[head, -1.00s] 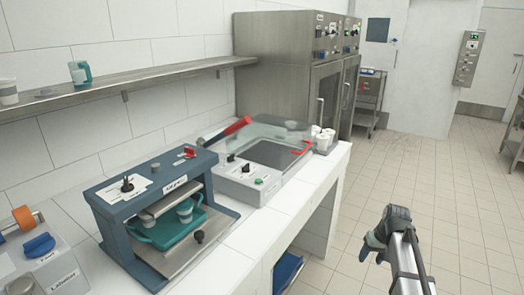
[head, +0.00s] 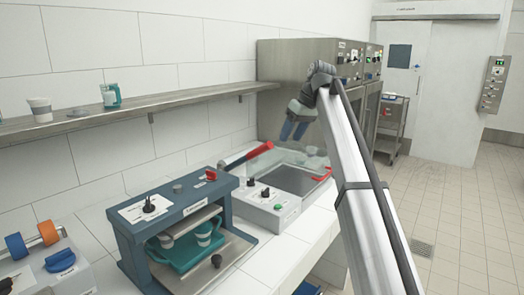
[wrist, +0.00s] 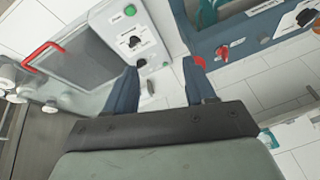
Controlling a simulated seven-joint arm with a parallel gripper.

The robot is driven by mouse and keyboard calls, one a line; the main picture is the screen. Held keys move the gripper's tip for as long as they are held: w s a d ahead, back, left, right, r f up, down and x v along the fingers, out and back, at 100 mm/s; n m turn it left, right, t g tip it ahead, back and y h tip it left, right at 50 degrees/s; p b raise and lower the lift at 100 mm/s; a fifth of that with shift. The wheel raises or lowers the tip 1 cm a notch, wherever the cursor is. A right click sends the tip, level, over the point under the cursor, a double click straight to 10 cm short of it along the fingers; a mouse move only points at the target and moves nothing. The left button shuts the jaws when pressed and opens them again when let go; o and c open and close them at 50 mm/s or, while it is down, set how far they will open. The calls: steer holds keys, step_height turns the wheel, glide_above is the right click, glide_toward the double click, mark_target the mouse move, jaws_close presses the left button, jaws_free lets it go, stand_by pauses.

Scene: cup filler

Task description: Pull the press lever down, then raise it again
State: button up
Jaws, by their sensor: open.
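The lever with a red grip (head: 258,150) rises at a slant from the back left of the grey press unit (head: 270,208). Its dark shaft runs down toward the blue machine. My gripper (head: 292,134) hangs above the back of the press unit, fingers pointing down, to the right of the red grip and apart from it in the picture. In the wrist view the two blue fingers are spread with nothing between the tips (wrist: 160,80). A bit of red, probably the lever grip (wrist: 200,62), shows beside the right finger, which partly hides it.
A blue machine (head: 130,222) with a teal tray and cups stands left of the press unit. A wall shelf (head: 150,110) with cups runs behind. A steel cabinet (head: 285,65) stands at the back. The press unit's clear lid has a red handle (head: 322,174).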

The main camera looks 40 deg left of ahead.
steer(key=n, duration=0.1)
glide_toward(262, 149)
step_height(262, 149, up, 2)
steer(key=w, duration=0.2)
steer(key=x, duration=1.3)
steer(key=shift+s, duration=0.15)
jaws_close()
